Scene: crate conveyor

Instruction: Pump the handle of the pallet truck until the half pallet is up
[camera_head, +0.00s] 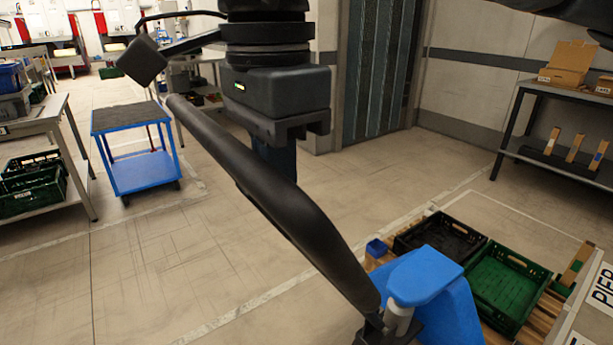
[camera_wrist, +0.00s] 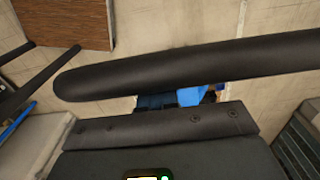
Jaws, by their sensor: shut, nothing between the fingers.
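The pallet truck's handle (camera_head: 280,205) is a thick black bar. It slants from its free end at upper left down to the blue truck body (camera_head: 445,305) at the bottom right. My gripper (camera_head: 277,155) points down just behind the handle in the head view, its fingertips partly hidden by the bar. It is shut and empty. In the wrist view the handle (camera_wrist: 190,67) runs across the picture, just beyond the gripper's dark front edge. I cannot tell whether they touch. The wooden half pallet (camera_head: 545,322) lies beyond the truck; its height off the floor is not visible.
A black crate (camera_head: 437,222) and a green crate (camera_head: 487,310) stand on the pallet. A blue cart (camera_head: 145,175) and a table (camera_head: 30,122) are at the left. A shelf bench (camera_head: 560,165) stands at the right. The middle floor is clear.

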